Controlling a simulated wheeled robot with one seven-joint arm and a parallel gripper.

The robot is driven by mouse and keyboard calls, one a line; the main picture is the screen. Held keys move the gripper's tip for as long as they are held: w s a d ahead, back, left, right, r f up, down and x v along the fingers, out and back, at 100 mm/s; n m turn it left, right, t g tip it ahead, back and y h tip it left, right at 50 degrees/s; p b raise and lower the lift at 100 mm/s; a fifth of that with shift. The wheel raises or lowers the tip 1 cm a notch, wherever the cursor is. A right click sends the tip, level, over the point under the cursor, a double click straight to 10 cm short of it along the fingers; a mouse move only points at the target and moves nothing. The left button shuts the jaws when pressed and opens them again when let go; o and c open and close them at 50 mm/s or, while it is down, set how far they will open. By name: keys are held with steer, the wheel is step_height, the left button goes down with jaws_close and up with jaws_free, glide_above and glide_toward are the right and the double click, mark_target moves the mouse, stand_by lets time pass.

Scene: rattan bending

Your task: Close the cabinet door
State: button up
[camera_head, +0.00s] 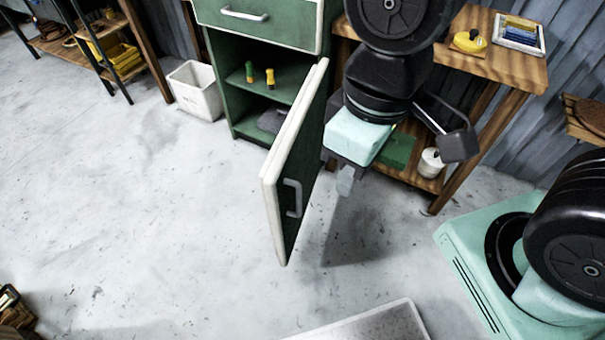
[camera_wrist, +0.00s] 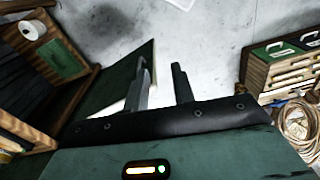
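The green cabinet (camera_head: 222,62) stands at the back with its lower compartment exposed. Its green cabinet door (camera_head: 310,130) with white edges is swung wide open and juts out toward the camera. A grey handle (camera_head: 293,198) is on its right-facing side. In the wrist view, a dark green panel (camera_wrist: 112,84), apparently the door, lies left of and partly behind the fingers. My gripper (camera_head: 345,182) is to the right of the door, near its handle side; contact cannot be told. In the wrist view my gripper (camera_wrist: 160,72) has its fingers apart with nothing between them.
A wooden workbench (camera_head: 500,65) stands behind my arm, with a white roll (camera_head: 431,163) on its lower shelf. A white bin (camera_head: 196,90) stands left of the cabinet. The floor left of the door is clear.

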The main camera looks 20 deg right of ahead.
steer(key=w+f+n+t, duration=0.1)
steer(key=w, duration=0.3)
steer(key=w+f+n+p, duration=0.1)
steer(key=w+f+n, duration=0.1)
steer(key=w, duration=0.3)
steer(key=w+d+f+n+t, duration=0.1)
steer(key=w+n, duration=0.1)
steer(key=w, duration=0.3)
steer(key=shift+w+f+t+p, duration=0.15)
steer(key=shift+t+p, duration=0.15)
jaws_close()
steer(key=w+f+n+y, duration=0.2)
steer(key=w+f+n, duration=0.2)
steer(key=w+n, duration=0.15)
steer(key=n+g+y+p, duration=0.3)
steer(key=n+y, duration=0.2)
steer(key=n, duration=0.5)
glide_toward(276, 197)
step_height(276, 197, down, 3)
steer(key=s, duration=0.3)
steer(key=shift+w+a+f+p, duration=0.2)
steer(key=shift+w+a+p, duration=0.7)
steer(key=shift+w+a, duration=0.6)
